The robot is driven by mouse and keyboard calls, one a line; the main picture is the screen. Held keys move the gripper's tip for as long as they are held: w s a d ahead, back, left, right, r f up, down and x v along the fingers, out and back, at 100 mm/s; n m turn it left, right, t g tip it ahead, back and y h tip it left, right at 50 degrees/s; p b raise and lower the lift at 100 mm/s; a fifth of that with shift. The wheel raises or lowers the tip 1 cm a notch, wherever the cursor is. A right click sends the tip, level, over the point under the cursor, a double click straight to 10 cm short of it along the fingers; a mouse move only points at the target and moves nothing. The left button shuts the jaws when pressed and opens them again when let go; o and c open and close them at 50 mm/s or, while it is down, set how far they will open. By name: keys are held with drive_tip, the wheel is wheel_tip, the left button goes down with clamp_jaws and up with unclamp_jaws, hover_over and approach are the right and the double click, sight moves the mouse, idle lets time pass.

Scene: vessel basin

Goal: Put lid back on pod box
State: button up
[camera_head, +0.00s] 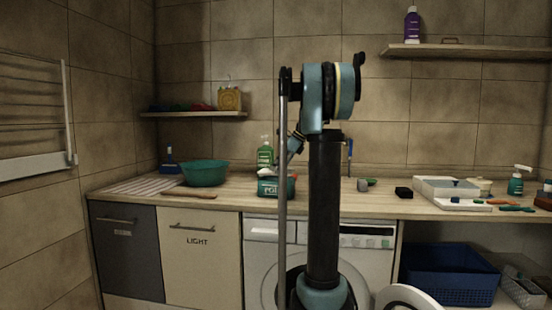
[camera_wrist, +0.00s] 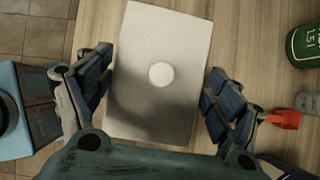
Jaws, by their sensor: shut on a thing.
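A pale rectangular lid (camera_wrist: 150,35) with a round white spot or knob at its middle fills the centre of the wrist view. My gripper (camera_wrist: 160,65) is shut on the lid, with one dark finger at each long side. The teal pod box (camera_head: 268,188) with white lettering stands on the counter in the head view, just left of my arm. My arm hides part of that area, and I cannot clearly make out the fingers there.
The wooden counter (camera_wrist: 235,50) carries a green bottle (camera_wrist: 304,46), a grey item (camera_wrist: 308,102) and a red item (camera_wrist: 284,118) to the right. In the head view, a green bowl (camera_head: 204,173) stands left and a white tray (camera_head: 447,186) right.

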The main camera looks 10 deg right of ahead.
drive_tip(key=shift+w, duration=0.25)
drive_tip(key=shift+r, duration=0.1)
wheel_tip(320, 180, up, 4)
drive_tip(key=shift+r, duration=0.25)
drive_tip(key=shift+f, duration=3.2)
drive_tip(key=shift+s+f, duration=0.1)
drive_tip(key=shift+f, duration=0.3)
idle(0.3)
drive_tip(key=o, duration=0.9)
